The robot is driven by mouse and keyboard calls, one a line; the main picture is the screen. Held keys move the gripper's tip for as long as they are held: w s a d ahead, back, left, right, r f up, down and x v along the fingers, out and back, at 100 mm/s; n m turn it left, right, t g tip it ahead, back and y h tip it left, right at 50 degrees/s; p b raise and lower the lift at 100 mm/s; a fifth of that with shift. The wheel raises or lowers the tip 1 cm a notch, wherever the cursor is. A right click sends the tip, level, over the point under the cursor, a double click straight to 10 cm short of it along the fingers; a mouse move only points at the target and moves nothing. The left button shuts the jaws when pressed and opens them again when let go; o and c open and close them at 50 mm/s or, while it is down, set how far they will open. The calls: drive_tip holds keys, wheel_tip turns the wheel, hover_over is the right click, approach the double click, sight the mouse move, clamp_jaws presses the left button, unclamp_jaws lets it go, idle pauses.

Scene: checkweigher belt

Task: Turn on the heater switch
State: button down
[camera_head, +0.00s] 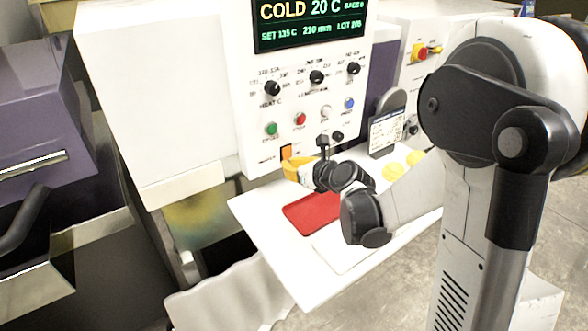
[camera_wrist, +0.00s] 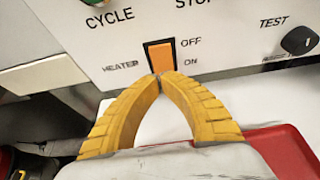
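The heater switch (camera_wrist: 160,57) is an orange rocker in a black frame on the white panel. HEATER is printed at its left, OFF beside its upper part and ON beside its lower part. It shows small in the head view (camera_head: 287,152). Which side is pressed in, I cannot tell. My gripper (camera_wrist: 159,77) has yellow ribbed fingers whose tips meet, with nothing visible between them. The tips overlap the switch's lower edge in the wrist view; whether they touch it is unclear. In the head view my gripper (camera_head: 296,166) is just below the switch.
The display (camera_head: 310,22) above reads COLD 20 C. Black knobs and green (camera_head: 271,128), red (camera_head: 300,118) and blue buttons sit above the switch. A TEST knob (camera_wrist: 299,41) is to its right. A red tray (camera_head: 309,212) lies on the white shelf below.

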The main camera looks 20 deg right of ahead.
drive_tip(key=shift+w, duration=0.1)
drive_tip(key=shift+w+a+f+b, duration=0.15)
drive_tip(key=shift+w+b, duration=0.2)
drive_tip(key=shift+w, duration=0.05)
drive_tip(key=shift+r+p, duration=0.6)
drive_tip(key=shift+r, duration=0.3)
drive_tip(key=shift+s+f, duration=0.1)
